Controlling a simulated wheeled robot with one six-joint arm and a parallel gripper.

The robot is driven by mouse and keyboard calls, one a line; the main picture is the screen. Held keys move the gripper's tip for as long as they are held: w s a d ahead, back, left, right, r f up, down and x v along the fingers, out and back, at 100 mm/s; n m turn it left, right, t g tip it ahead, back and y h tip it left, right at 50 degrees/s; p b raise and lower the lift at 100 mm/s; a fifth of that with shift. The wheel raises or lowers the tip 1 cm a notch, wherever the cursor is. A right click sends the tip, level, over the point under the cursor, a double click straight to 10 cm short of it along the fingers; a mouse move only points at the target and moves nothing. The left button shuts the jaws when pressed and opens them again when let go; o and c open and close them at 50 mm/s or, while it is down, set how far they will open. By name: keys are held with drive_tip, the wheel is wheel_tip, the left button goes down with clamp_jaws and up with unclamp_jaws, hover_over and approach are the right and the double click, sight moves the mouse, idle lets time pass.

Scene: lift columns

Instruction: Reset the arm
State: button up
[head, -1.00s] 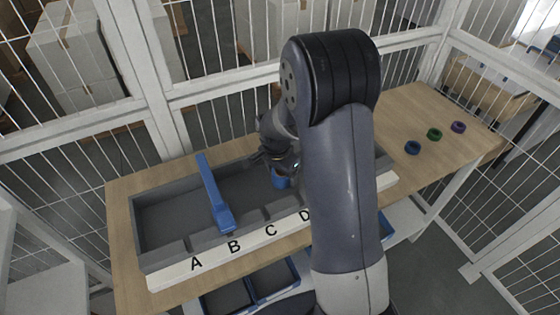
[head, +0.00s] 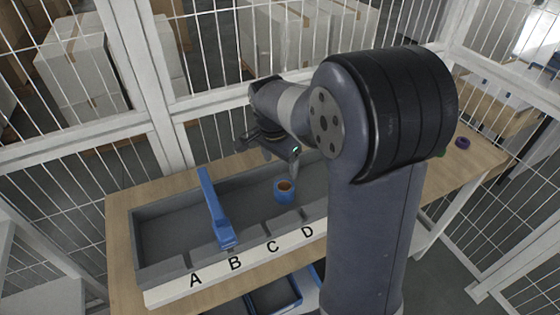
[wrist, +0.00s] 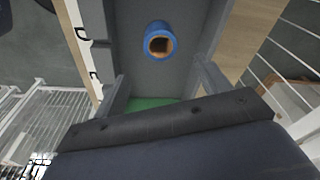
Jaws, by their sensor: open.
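My arm rises at the right of the head view and bends over the table. My gripper (head: 281,158) is open and empty, above the grey tray (head: 160,213) near its back wall. A blue ring-shaped roll with a brown inside (head: 284,191) stands in the tray behind the letters C and D, below and apart from my gripper. The roll also shows in the wrist view (wrist: 160,41), between and beyond the two grey fingers.
A purple ring (head: 462,143) sits at the right of the wooden table (head: 119,225). Wire fencing stands behind the table, and blue bins (head: 273,297) are below. My arm hides part of the tray.

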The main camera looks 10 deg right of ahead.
sight(284, 188)
idle(0.3)
drive_tip(key=f, duration=0.4)
drive_tip(key=d+f, duration=0.1)
drive_tip(key=f, duration=0.3)
drive_tip(key=w+f+p, duration=0.1)
drive_tip(key=f, duration=0.3)
drive_tip(key=shift+d+f, duration=0.25)
drive_tip(key=shift+f, duration=0.15)
drive_tip(key=shift+r+p, duration=0.4)
drive_tip(key=shift+r, duration=0.05)
drive_tip(key=shift+f, duration=0.15)
